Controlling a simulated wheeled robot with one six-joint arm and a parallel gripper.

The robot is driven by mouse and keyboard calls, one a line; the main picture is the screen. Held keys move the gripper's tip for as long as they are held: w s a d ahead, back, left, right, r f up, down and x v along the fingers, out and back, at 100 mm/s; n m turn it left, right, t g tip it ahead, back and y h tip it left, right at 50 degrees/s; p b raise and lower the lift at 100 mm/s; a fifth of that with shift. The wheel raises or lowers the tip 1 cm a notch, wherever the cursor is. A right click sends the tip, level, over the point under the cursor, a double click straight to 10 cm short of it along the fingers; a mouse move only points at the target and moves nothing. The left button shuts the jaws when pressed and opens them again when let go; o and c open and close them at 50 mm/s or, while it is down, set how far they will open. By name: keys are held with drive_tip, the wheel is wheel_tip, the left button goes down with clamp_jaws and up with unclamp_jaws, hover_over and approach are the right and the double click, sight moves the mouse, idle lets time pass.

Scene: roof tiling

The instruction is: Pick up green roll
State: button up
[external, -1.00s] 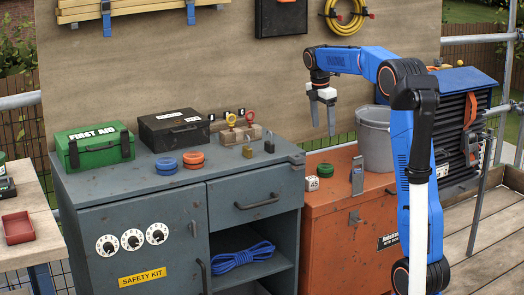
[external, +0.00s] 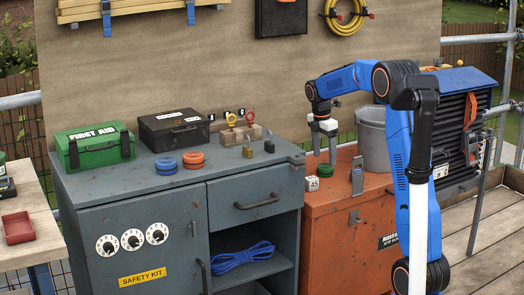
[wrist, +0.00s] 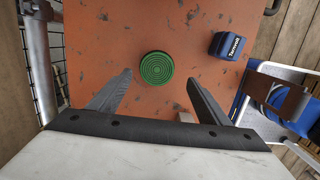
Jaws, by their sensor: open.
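The green roll (wrist: 156,68) lies flat on the orange cabinet top and shows ridged rings from above in the wrist view. My gripper (external: 325,156) points straight down, open and empty, above the roll. In the wrist view the fingers of my gripper (wrist: 158,78) are spread either side of the roll, with clear gaps. I cannot tell the exact height left between fingertips and roll.
A dark blue labelled object (wrist: 228,45) is right of the roll. The grey cabinet (external: 130,205) stands at left.

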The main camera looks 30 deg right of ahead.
sight(325, 166)
drive_tip(key=shift+w+d+f, duration=0.1)
drive_tip(key=shift+d+f, duration=0.05)
drive_tip(key=shift+f, duration=0.7)
drive_tip(key=shift+w+d+f, duration=0.1)
drive_tip(key=shift+d+f, duration=0.1)
drive_tip(key=shift+f, duration=0.7)
drive_tip(key=shift+w+d+f, duration=0.1)
drive_tip(key=shift+d+f, duration=0.05)
drive_tip(key=shift+f, duration=0.7)
drive_tip(key=c, duration=1.2)
